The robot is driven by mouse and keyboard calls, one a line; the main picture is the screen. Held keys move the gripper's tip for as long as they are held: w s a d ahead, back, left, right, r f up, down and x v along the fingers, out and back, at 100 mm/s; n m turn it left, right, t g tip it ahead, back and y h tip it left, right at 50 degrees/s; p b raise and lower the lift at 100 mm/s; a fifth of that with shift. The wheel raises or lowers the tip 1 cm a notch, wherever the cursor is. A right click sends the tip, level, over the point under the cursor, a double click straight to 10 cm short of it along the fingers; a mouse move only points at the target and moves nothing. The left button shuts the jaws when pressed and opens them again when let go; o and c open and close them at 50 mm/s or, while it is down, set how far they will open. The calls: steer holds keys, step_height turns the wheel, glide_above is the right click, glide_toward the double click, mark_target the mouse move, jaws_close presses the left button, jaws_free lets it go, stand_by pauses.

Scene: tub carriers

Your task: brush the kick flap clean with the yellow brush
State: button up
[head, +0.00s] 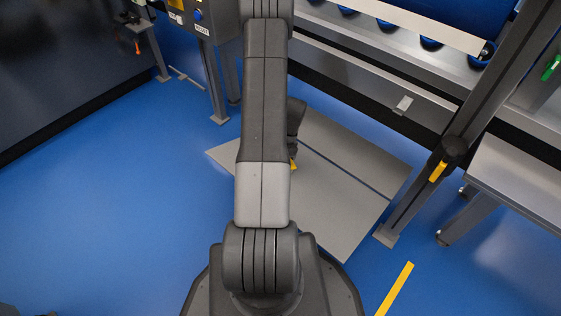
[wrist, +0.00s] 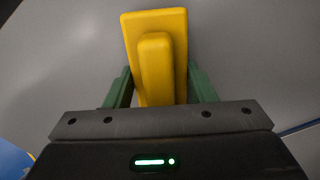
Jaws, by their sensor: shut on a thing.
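The yellow brush (wrist: 155,60) is in my gripper (wrist: 162,92), between its two green fingers in the wrist view. My gripper is shut on it. In the head view only a small yellow bit of the brush (head: 293,163) shows beside my arm. The kick flap looks to be the grey panel (head: 330,215) on the blue floor, with a dark seam across it. The brush is over this grey surface; I cannot tell whether it touches. My arm hides part of the panel. No dirt can be made out on the part in view.
A grey post with a yellow handle (head: 437,172) stands right of the panel. A wheeled metal table (head: 515,185) is at the right. A steel machine frame (head: 375,75) runs behind. A control box on a post (head: 205,20) is at the back left. Blue floor (head: 110,210) is free at left.

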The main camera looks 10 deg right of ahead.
mark_target(314, 201)
steer(key=shift+s+d+r, duration=0.1)
steer(key=shift+s+d, duration=1.05)
steer(key=shift+s, duration=0.2)
steer(key=shift+s+d, duration=1.15)
steer(key=shift+s, duration=0.2)
steer(key=shift+s+d, duration=1.1)
steer(key=shift+s, duration=0.25)
steer(key=shift+s+d, duration=1.15)
steer(key=shift+s, duration=0.15)
steer(key=shift+s+d+f, duration=0.1)
steer(key=shift+s+d, duration=0.45)
steer(key=shift+s, duration=0.15)
steer(key=shift+s+d+f, duration=0.1)
steer(key=shift+s+d, duration=0.4)
steer(key=shift+s, duration=0.2)
steer(key=p+v, duration=0.3)
steer(key=v, duration=0.3)
steer(key=shift+p, duration=0.3)
steer(key=shift+w+r, duration=0.1)
steer(key=shift+p+v, duration=1)
steer(key=shift+v, duration=0.45)
